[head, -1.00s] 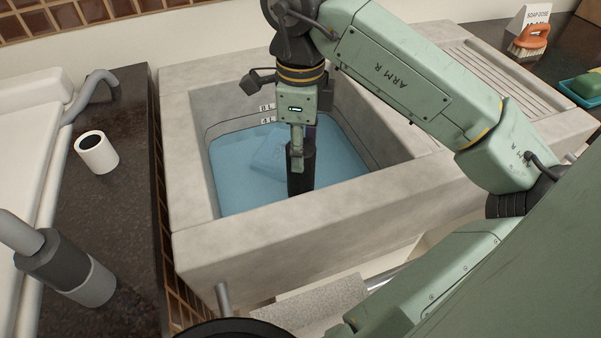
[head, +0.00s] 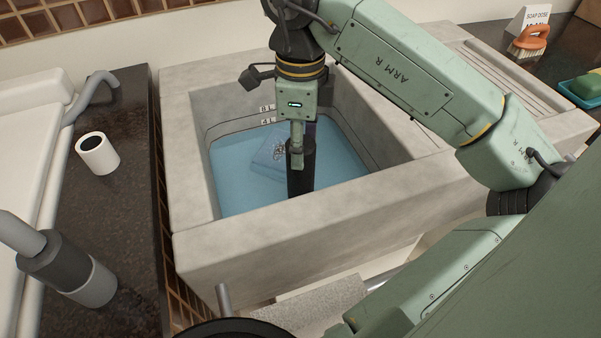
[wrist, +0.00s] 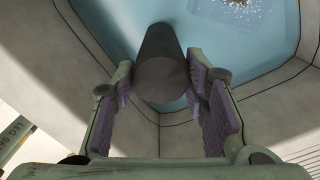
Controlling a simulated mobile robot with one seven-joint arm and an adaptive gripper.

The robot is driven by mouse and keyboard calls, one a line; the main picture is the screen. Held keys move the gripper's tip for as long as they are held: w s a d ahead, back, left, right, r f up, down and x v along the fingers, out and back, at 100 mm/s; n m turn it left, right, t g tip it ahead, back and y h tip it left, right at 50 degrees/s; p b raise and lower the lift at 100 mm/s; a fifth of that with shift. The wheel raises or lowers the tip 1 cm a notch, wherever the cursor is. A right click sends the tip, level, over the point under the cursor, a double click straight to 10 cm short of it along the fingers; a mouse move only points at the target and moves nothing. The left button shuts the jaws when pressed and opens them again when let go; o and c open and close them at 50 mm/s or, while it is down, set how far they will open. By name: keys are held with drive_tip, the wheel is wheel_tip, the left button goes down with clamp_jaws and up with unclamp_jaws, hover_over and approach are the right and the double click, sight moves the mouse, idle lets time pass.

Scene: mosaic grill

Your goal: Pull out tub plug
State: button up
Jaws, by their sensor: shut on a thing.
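The tub plug is a dark upright cylinder (head: 301,173) standing near the front wall of the stone tub (head: 215,235). Its lower end is hidden behind the tub's front rim. My gripper (head: 299,152) points down into the tub and is shut on the upper part of the plug. In the wrist view the plug (wrist: 161,68) sits between the two purple-padded fingers. Blue water (head: 235,183) fills the lower tub, near the 4 L mark. A small light, speckled patch (head: 279,149) shows in the water behind the plug; I cannot tell what it is.
A white cup (head: 97,155) stands on the dark counter to the left. A ribbed drainboard (head: 510,75) is at the right. An orange brush (head: 528,42) and a green sponge (head: 588,86) on a teal dish lie at the far right. The tub walls closely surround my gripper.

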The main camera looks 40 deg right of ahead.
drive_tip(key=shift+r, duration=0.15)
drive_tip(key=shift+r+p, duration=0.8)
drive_tip(key=shift+r, duration=0.9)
